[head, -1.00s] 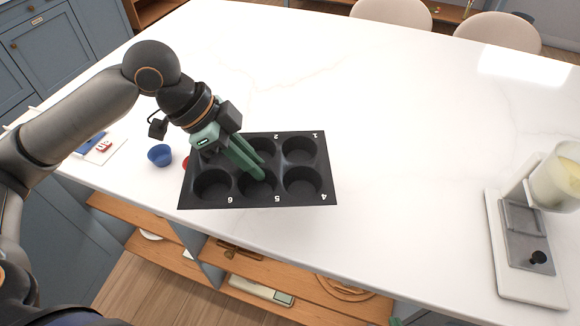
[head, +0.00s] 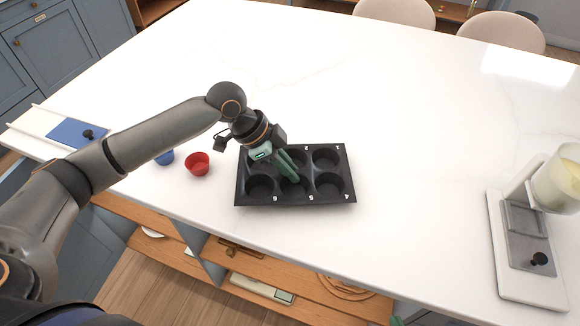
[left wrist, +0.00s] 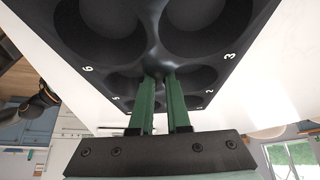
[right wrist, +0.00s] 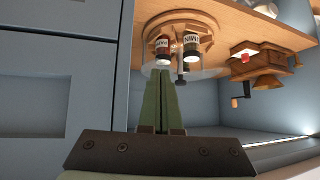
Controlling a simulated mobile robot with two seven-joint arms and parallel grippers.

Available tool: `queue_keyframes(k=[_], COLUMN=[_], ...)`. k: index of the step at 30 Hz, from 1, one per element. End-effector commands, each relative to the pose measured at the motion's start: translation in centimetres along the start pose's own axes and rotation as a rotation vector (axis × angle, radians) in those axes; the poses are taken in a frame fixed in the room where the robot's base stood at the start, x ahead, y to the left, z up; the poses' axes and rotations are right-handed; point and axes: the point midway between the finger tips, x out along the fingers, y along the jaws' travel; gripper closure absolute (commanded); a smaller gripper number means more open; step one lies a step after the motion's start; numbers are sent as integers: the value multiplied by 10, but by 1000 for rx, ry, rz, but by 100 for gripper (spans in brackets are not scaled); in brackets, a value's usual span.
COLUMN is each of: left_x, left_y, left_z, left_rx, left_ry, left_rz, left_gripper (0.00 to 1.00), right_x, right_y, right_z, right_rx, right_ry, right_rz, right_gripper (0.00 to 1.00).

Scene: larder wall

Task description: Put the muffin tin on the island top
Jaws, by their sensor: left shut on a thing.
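The muffin tin (head: 322,201) is black with numbered cups. It is over the front part of the white island top (head: 420,160), and I cannot tell whether it touches the surface. My left gripper (head: 294,178) is shut on the tin. In the left wrist view, the green fingers (left wrist: 161,85) meet the raised web between the cups of the muffin tin (left wrist: 150,45).
A red cup (head: 197,163) and a partly hidden blue cup (head: 165,158) stand left of the tin. A blue and white board-like item (head: 75,132) lies further left. A scale-like device (head: 525,235) stands at the right. The top's middle is clear. Shelf jars (right wrist: 191,45) show near my right gripper.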

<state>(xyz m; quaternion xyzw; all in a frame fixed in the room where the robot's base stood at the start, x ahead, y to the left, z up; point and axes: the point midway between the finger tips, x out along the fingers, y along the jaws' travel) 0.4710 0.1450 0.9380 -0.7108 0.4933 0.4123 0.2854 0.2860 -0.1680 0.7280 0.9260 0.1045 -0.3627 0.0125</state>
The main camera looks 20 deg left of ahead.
Motion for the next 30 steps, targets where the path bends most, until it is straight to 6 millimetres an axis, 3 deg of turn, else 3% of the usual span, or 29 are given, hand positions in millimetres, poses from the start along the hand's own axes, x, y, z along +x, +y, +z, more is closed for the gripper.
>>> queue_keyframes(k=[8, 9, 16, 25, 30], left_x=[0, 1, 1, -1, -23], left_y=[-1, 0, 0, 0, -2], left_z=[-1, 1, 0, -1, -1], left_rx=[1, 0, 0, 1, 1], left_ry=[4, 0, 1, 2, 2], left_rz=[-3, -1, -1, -2, -5], left_gripper=[100, 82, 56, 55, 55], right_x=[0, 0, 0, 0, 0], right_y=[0, 0, 0, 0, 0], right_z=[0, 0, 0, 0, 0], right_rx=[0, 0, 0, 0, 0], right_ry=[0, 0, 0, -1, -1], right_rz=[0, 0, 0, 0, 0], right_gripper=[100, 100, 100, 100, 100])
